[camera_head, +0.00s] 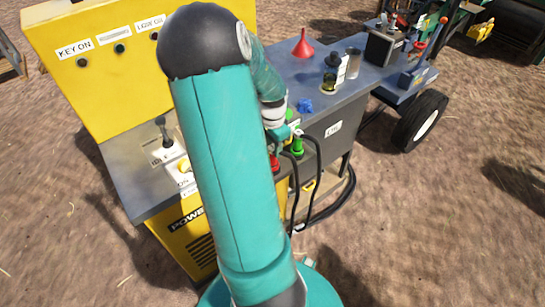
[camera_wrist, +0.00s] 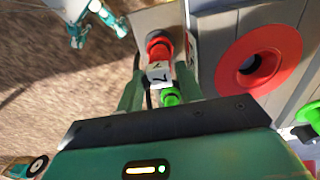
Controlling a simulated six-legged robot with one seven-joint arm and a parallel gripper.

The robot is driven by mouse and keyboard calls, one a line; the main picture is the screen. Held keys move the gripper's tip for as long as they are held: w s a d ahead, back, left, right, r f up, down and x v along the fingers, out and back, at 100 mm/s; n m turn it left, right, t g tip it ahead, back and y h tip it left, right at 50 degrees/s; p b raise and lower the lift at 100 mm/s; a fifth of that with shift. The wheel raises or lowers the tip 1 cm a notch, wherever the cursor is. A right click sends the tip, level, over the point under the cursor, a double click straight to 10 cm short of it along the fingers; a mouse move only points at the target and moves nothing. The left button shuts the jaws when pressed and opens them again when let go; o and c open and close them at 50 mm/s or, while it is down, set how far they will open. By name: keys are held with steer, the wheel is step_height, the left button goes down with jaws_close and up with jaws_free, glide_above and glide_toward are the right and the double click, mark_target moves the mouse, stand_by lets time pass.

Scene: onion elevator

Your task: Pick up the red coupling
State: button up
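The red coupling (camera_wrist: 159,47) shows in the wrist view, ahead of my gripper and near a grey plate. A pale block with dark marks (camera_wrist: 160,72) sits just below it in the picture. A green coupling (camera_wrist: 171,98) shows nearer the gripper's body. My gripper (camera_wrist: 158,70) is open, with one teal finger on each side of the line to the red coupling. I see no clear contact. In the head view, a bit of red (camera_head: 275,162) shows beside my arm, which hides most of the gripper. A green coupling (camera_head: 297,146) is right of it.
In the head view, black hoses (camera_head: 318,180) hang below the grey bench (camera_head: 330,105). A yellow control panel (camera_head: 95,70) stands at left.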

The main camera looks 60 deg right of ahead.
step_height(320, 180, down, 2)
steer(key=shift+a+f, duration=0.1)
steer(key=shift+f, duration=0.1)
jaws_close()
steer(key=shift+r, duration=0.15)
